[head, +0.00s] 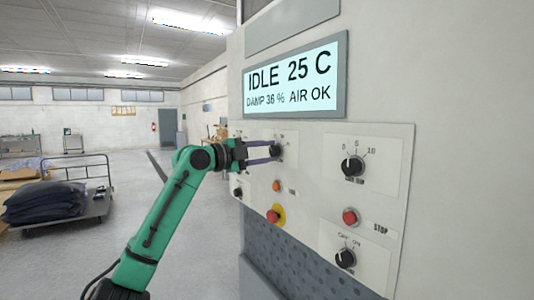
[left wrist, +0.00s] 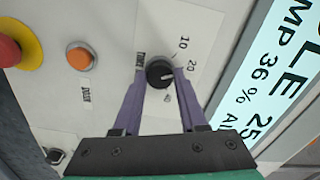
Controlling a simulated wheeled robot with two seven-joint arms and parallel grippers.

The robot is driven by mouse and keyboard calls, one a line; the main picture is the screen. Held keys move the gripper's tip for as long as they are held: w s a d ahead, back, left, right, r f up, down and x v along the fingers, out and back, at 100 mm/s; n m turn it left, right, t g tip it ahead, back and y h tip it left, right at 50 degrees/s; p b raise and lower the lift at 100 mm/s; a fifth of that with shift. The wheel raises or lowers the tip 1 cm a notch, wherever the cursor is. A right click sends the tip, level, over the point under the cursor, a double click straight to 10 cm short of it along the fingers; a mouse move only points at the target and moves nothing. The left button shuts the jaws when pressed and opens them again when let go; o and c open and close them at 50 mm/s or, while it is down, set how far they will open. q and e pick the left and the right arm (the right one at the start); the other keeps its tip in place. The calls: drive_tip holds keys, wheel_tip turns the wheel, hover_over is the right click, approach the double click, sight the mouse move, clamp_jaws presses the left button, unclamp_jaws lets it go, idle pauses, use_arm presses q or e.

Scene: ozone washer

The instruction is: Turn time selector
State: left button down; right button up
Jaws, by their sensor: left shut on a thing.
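The time selector is a round black knob (head: 276,150) on a white plate of the machine's panel, below the display. In the left wrist view the knob (left wrist: 159,73) has a white pointer line and a scale with 10, 20 and a third mark too blurred to read. My left gripper (head: 274,151) has its two purple fingers on either side of the knob and is shut on it. In the left wrist view the gripper (left wrist: 160,76) shows one finger on each side of the knob. My right gripper is not in view.
The display (head: 293,80) reads IDLE 25 C. A second knob (head: 354,167), a red STOP button (head: 350,217), an off/on knob (head: 345,258), an orange button (head: 276,186) and a red emergency button (head: 273,216) surround the selector. A cart with dark sacks (head: 45,201) stands at left.

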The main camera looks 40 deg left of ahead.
use_arm(q)
drive_tip(key=shift+f+m, duration=0.1)
drive_tip(key=shift+m, duration=0.4)
drive_tip(key=shift+c, duration=2.2)
unclamp_jaws()
drive_tip(key=b+v, duration=0.8)
drive_tip(key=v, duration=0.6)
drive_tip(key=shift+s, duration=0.25)
